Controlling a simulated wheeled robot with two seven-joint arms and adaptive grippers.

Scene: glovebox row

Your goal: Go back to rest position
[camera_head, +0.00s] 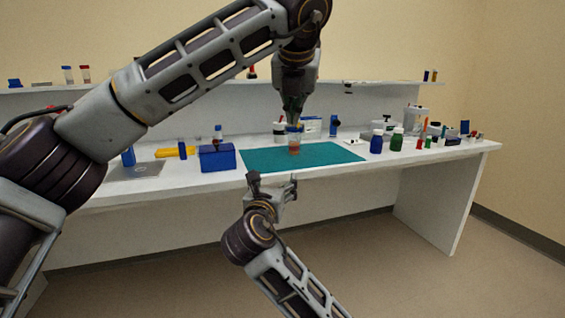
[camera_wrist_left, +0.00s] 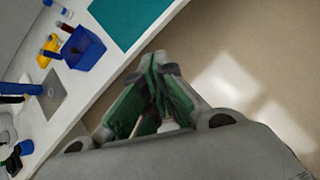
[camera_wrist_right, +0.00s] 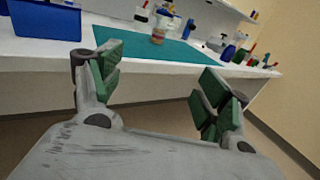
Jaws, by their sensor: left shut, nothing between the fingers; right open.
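My left gripper (camera_head: 293,112) hangs pointing down in the head view, in front of the bench and its teal mat. In the left wrist view its green-padded fingers (camera_wrist_left: 158,72) are together with nothing between them, over the floor off the bench edge. My right gripper (camera_head: 272,186) is lower, in front of the bench's front edge. In the right wrist view its fingers (camera_wrist_right: 155,88) are spread wide and empty, facing the bench. A jar with orange-brown contents (camera_head: 294,148) stands on the teal mat (camera_head: 340,153), apart from both grippers.
The white bench (camera_head: 465,150) carries a blue box (camera_head: 217,158), a yellow item (camera_head: 176,152), a blue bottle (camera_head: 376,143), a green bottle (camera_head: 397,141) and several small vessels. A shelf (camera_head: 205,87) runs behind. The floor (camera_head: 380,255) before the bench is clear.

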